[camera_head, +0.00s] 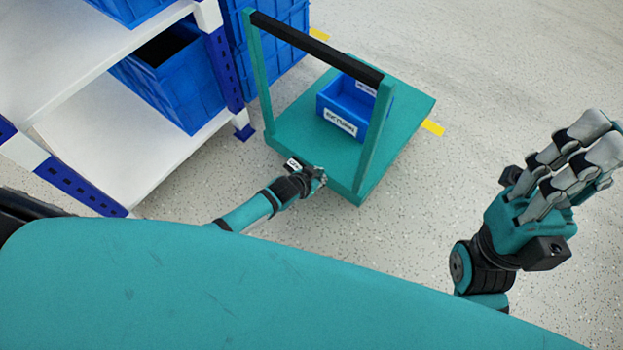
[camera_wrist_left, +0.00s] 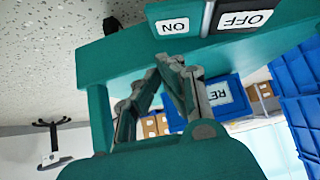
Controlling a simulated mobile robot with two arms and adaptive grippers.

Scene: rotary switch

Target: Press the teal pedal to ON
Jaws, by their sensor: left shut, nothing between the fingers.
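The teal cart (camera_head: 300,125) stands on the floor with its upright handle toward me. My left gripper (camera_head: 322,178) is at the near edge of the cart, close to a small white label (camera_head: 293,164). Its fingers (camera_wrist_left: 172,62) are shut and empty, just below the ON label in the picture. My right gripper (camera_head: 592,145) is raised at the right, away from the cart.
A blue labelled bin (camera_head: 345,105) sits on the cart. A rack with white shelves (camera_head: 100,140) and blue crates (camera_head: 180,80) stands at the left, close to the cart. The speckled floor (camera_head: 490,80) is open to the right.

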